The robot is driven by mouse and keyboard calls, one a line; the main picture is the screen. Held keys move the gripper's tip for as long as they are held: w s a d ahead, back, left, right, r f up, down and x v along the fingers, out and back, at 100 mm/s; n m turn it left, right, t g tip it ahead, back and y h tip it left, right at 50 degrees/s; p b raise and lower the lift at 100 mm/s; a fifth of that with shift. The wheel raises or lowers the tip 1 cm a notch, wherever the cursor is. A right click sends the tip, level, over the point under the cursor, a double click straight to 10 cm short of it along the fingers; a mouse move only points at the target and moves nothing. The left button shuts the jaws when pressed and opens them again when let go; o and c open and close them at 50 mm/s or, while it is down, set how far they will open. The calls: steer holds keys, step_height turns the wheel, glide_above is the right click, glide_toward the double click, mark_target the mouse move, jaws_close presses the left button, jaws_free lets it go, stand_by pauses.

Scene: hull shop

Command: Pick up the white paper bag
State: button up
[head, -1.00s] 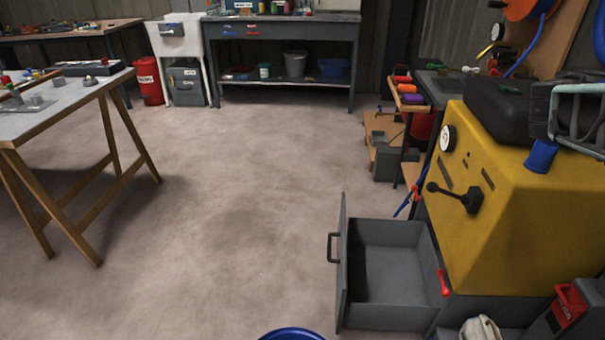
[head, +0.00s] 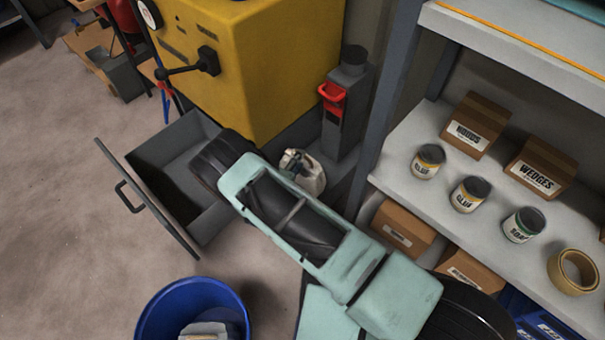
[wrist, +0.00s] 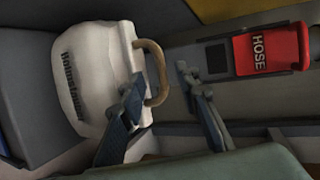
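The white paper bag (head: 308,180) stands on a grey surface beside the yellow machine, between the open drawer and the shelving; my arm hides part of it in the head view. In the wrist view the bag (wrist: 95,80) fills the left half, with dark printing on its face and a tan handle loop (wrist: 158,72) on its right side. My gripper (wrist: 160,82) is open. Its left finger overlaps the bag's right edge, and its right finger is clear of the bag. The handle shows between the two fingers. I cannot tell whether anything touches.
A red part labelled HOSE (wrist: 270,50) on a grey housing stands right of the gripper; it also shows in the head view (head: 332,97). The grey drawer (head: 150,200) is open. Shelving (head: 400,150) with cans and boxes stands right. A blue bucket (head: 160,315) is in front.

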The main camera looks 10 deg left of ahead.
steer(key=b+x, duration=0.1)
steer(key=x, duration=0.3)
steer(key=shift+r, duration=0.1)
jaws_close()
